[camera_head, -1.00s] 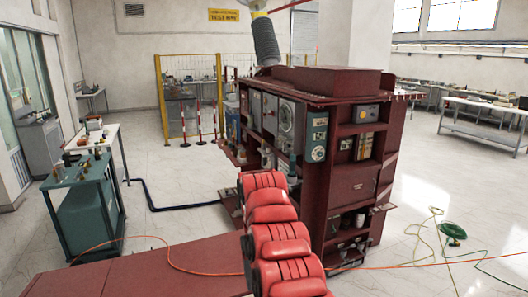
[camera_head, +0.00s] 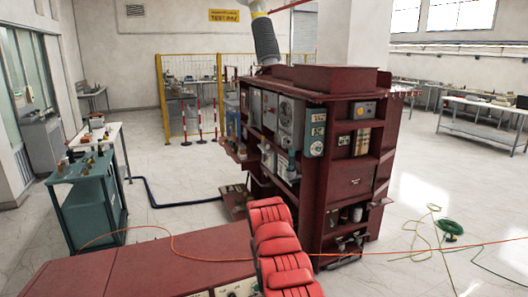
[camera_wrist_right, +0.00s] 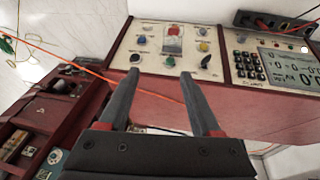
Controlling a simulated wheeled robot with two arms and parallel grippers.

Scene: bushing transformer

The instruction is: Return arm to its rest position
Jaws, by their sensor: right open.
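My right gripper (camera_wrist_right: 158,98) shows in the right wrist view with its two dark fingers spread apart and nothing between them. The fingertips appear short of the panel, but the gap is hard to judge. A red segmented arm of mine (camera_head: 275,245) rises from the bottom of the head view, in front of the dark red cabinet (camera_head: 350,185). No gripper fingers show in the head view, and my left gripper is not in view.
A red bench top (camera_head: 130,270) fills the lower left, with an orange cable (camera_head: 172,245) across it. A teal cart (camera_head: 90,205) stands at left. A green cable reel (camera_head: 450,228) and loose cables lie on the right floor. A second panel with a keypad (camera_wrist_right: 248,66) adjoins the first.

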